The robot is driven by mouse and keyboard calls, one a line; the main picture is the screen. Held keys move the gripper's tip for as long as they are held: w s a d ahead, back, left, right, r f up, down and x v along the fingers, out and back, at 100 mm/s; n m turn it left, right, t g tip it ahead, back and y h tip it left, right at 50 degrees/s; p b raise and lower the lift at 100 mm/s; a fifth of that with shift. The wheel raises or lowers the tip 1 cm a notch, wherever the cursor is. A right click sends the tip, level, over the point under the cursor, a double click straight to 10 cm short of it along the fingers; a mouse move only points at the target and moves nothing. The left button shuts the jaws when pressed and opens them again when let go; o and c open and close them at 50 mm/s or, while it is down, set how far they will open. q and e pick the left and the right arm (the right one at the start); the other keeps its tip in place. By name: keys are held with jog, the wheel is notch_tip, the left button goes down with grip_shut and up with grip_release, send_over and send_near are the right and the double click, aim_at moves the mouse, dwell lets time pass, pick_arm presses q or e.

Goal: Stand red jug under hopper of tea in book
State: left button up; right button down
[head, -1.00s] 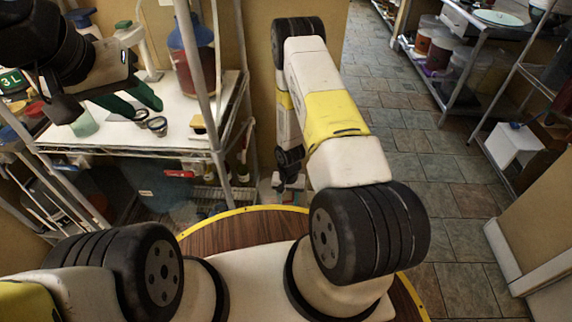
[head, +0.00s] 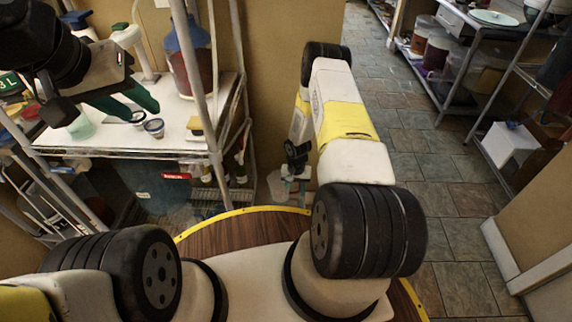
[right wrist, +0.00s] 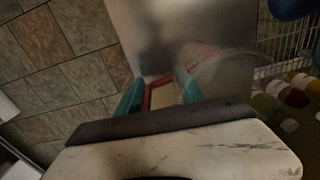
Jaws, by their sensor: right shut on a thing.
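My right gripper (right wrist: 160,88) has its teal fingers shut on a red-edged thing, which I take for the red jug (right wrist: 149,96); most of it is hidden. In the head view my right gripper (head: 294,176) hangs low beyond my base, right of the shelf, and its load is too small to make out. A jar with a blue top and red-brown contents (head: 190,68), possibly the tea hopper, stands on the white shelf top. My left gripper (head: 144,110) is empty, its teal fingers apart above that shelf top. I cannot make out a book.
A whitish tub (head: 277,186) is close by my right gripper; a translucent tub with reddish marks (right wrist: 215,68) is beside the fingers in the wrist view. The white shelf top (head: 120,140) has metal posts. A rack with buckets (head: 438,50) stands far right; tiled floor between is clear.

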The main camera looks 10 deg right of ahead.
jog(key=c, duration=0.7)
grip_release()
jog(key=shift+f, duration=0.1)
